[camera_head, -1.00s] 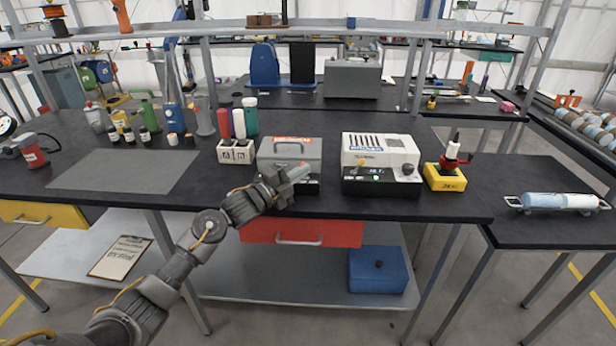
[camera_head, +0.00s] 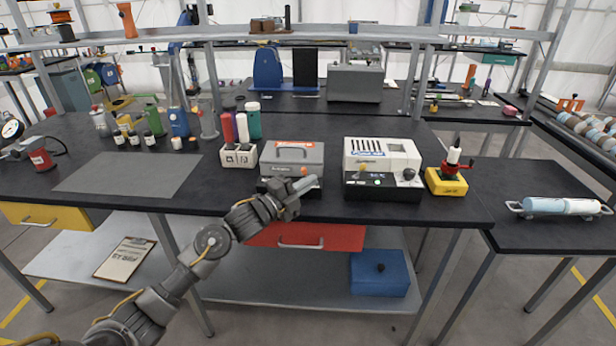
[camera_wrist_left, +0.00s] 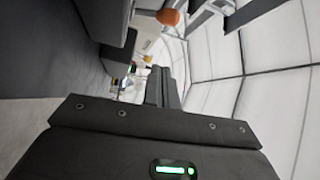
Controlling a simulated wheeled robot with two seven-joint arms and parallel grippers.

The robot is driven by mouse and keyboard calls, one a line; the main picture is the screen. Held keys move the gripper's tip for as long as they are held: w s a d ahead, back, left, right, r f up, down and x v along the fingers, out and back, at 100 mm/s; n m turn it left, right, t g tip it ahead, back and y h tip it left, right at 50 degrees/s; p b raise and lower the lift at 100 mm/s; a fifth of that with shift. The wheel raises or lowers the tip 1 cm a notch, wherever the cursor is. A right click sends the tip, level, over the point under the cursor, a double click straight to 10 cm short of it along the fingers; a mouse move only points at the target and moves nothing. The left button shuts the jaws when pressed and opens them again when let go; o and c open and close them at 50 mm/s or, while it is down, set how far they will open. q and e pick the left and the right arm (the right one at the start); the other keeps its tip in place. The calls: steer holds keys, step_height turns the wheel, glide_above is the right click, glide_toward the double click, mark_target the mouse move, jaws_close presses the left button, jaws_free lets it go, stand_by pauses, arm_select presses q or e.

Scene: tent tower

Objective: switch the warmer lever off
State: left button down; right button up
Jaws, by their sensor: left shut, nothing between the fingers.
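A grey box with a handle and a red-orange label (camera_head: 293,158) stands near the table's front edge. My left gripper (camera_head: 307,185) is shut and empty, in front of the grey box's lower right side and left of the white machine. Its dark body also fills the lower left wrist view. My right gripper is out of view.
A yellow block with a red-and-white device (camera_head: 446,181) stands right of the white machine. A white block holding bottles (camera_head: 238,155) stands left of the grey box. A flat grey mat (camera_head: 128,174) lies further left. A red drawer (camera_head: 310,237) is below the tabletop.

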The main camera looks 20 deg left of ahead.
arm_select(q)
steer(key=f+b+v, duration=0.1)
steer(key=v, duration=0.7)
steer(key=shift+w+a+f, duration=0.2)
steer(key=shift+w+a, duration=0.05)
